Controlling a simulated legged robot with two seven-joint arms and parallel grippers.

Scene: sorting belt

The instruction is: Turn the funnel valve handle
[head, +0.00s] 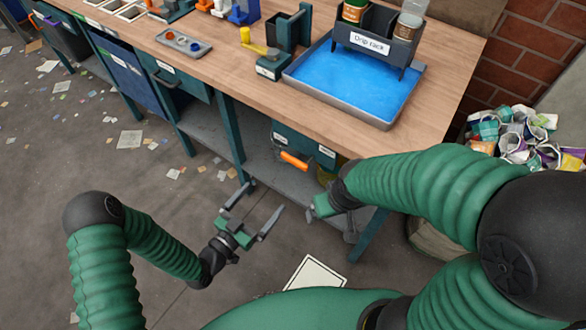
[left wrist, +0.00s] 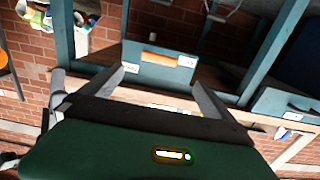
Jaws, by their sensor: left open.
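My left gripper (head: 265,198) is open and empty, in front of and below the bench edge, well apart from the handle. In the left wrist view its two fingers (left wrist: 157,78) stand apart with nothing between them. The yellow handle is not clear in that view. My right gripper (head: 322,206) is by the bench's lower front, mostly hidden; its fingers are unclear.
The workbench (head: 240,88) holds a blue-bottomed tray (head: 350,84), a drip rack (head: 372,38) with bottles and a small parts tray (head: 183,42). Below is a drawer with an orange handle (head: 294,160). A cup-filled bin stands right. Scraps litter the floor.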

